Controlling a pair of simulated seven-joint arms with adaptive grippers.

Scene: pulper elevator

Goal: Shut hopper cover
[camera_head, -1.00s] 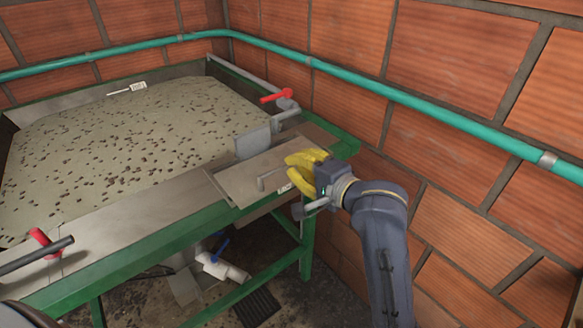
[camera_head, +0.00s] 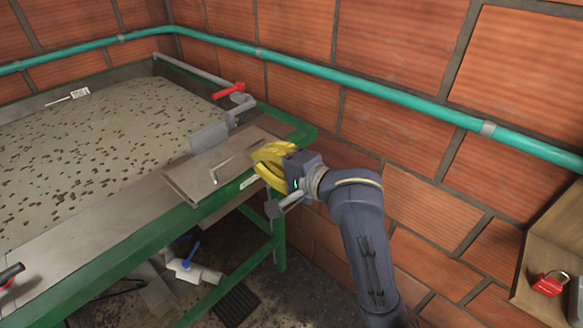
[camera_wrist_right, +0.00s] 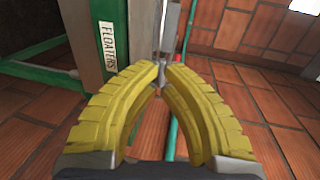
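A flat grey metal plate (camera_head: 190,182) with a bent bar handle (camera_head: 214,176) lies at the near right corner of the green-framed tank; it looks like a cover, but I cannot tell if it is the hopper cover. My right gripper (camera_head: 262,163) has yellow fingers and is just right of this plate, near the tank edge. In the right wrist view, the fingertips (camera_wrist_right: 162,67) nearly meet, with nothing clearly held between them. My left gripper is not in view.
The tank (camera_head: 95,208) holds murky liquid with dark floating beans. A red-handled valve (camera_head: 229,90) and an upright grey plate (camera_head: 209,138) stand behind the flat plate. A teal pipe (camera_head: 340,87) runs along the brick wall. A wooden shelf (camera_head: 545,262) with a red padlock (camera_head: 549,283) is at right.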

